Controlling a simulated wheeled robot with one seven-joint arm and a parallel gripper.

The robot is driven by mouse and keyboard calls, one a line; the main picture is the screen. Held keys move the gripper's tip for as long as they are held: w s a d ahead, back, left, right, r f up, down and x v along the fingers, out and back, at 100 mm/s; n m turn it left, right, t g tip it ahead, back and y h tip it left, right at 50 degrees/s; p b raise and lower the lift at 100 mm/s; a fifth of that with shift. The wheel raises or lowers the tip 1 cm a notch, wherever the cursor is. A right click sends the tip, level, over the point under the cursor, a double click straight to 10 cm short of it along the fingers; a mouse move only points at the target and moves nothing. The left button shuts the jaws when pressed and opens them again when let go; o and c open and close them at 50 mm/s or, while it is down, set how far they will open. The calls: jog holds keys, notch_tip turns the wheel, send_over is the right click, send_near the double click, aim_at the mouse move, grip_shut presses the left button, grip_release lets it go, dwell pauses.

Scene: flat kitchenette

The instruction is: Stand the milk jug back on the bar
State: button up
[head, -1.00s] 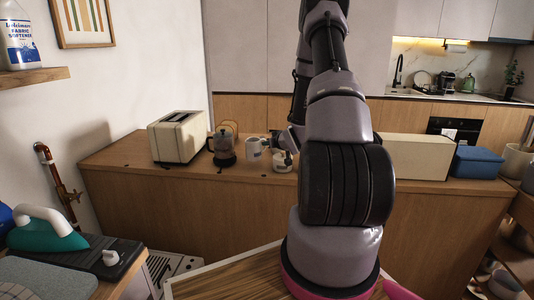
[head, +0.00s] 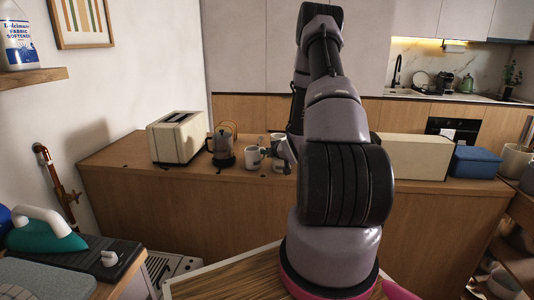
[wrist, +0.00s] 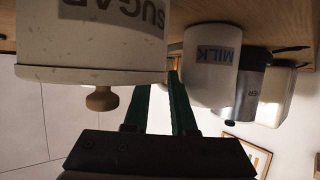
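The milk jug (head: 252,159), white and labelled MILK, stands upright on the wooden bar (head: 220,180), right of the moka pot. It also shows in the upside-down wrist view (wrist: 212,65). The larger white sugar pot (wrist: 95,40), with a lid and wooden knob, is beside it and also shows in the head view (head: 277,160). My gripper (wrist: 162,85) has two green fingers with a gap between them, nothing visible in the gap. They point between the sugar pot and the jug. The sugar pot's edge meets the left fingertip, so contact there is unclear.
The moka pot (head: 221,145) and cream toaster (head: 176,137) stand left of the jug. A long cream box (head: 415,157) and a blue box (head: 477,162) are on the right. My arm hides the middle of the bar.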

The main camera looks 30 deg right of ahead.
jog(key=v, duration=1.2)
jog(key=s+a+r+m+g+h, duration=0.1)
jog(key=s+a+r+g, duration=0.15)
jog(key=r, duration=0.75)
jog(key=s+a+r+m+g+h, duration=0.15)
jog(key=a+r, duration=0.25)
jog(key=r, duration=0.7)
jog(key=s+a+r+y, duration=0.1)
jog(key=s+a+r, duration=0.2)
jog(key=s+a, duration=0.2)
jog(key=s+a+r+m+g+y, duration=0.1)
jog(key=s+a+r+y, duration=0.1)
jog(key=s+a, duration=0.3)
jog(key=s+a+r+g+y, duration=0.1)
jog(key=s+a+r, duration=0.4)
jog(key=s, duration=0.6)
jog(key=shift+a+y, duration=0.2)
jog(key=shift+y, duration=0.15)
